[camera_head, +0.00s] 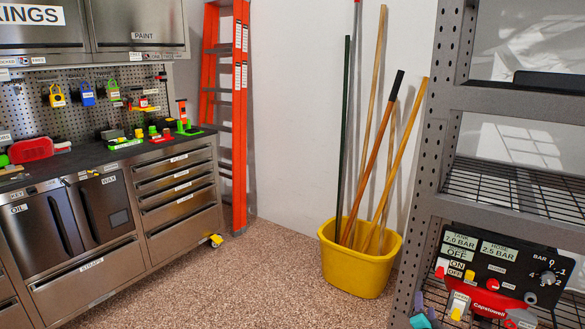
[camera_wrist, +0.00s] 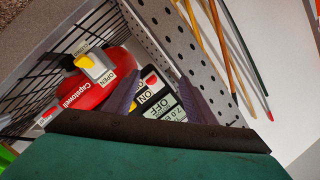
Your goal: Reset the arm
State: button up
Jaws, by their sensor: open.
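My gripper (camera_wrist: 160,80) shows in the wrist view as two dark purple-grey fingers spread apart above a dark band and a green body. It is open, and I see nothing held between the fingers. The control panel (camera_wrist: 161,104) with ON and OFF labels shows beyond and between the fingers. In the head view, a small teal and purple part of my gripper (camera_head: 419,305) shows at the bottom, beside the shelf post. Most of my arm is out of view there.
A steel shelf rack (camera_head: 437,150) stands at right, holding the black control panel (camera_head: 480,262) and a red Capstowell unit (camera_head: 494,304). A yellow bucket (camera_head: 352,276) with several poles, an orange ladder (camera_head: 240,130) and a steel toolchest (camera_head: 90,280) stand left. Floor between is clear.

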jog(key=s+a+f+n+g+y+p, duration=0.25)
jog(key=a+f, duration=0.35)
jog(key=a, duration=0.6)
jog(key=s+a+f+n+g+y+p, duration=0.25)
jog(key=a+f, duration=0.45)
jog(key=a, duration=0.5)
jog(key=s+a+f+n+g+y+p, duration=0.1)
jog(key=s+a+f+g+p, duration=0.1)
jog(key=s+a+f, duration=0.3)
jog(key=s+a+f+n+g+p, duration=0.1)
jog(key=s+a+g, duration=0.2)
jog(key=s, duration=0.4)
jog(key=s+a+n+g, duration=0.1)
jog(key=s+n+g, duration=0.1)
jog(key=s, duration=0.7)
jog(key=s+a+n+g+p, duration=0.1)
jog(key=s+a+n+g, duration=0.1)
jog(key=s+g, duration=0.3)
jog(key=s+a+n+g+y, duration=0.1)
jog(key=s+n+g, duration=0.2)
jog(key=s, duration=0.9)
jog(key=shift+s+a+r, duration=0.25)
jog(key=shift+s+r, duration=0.05)
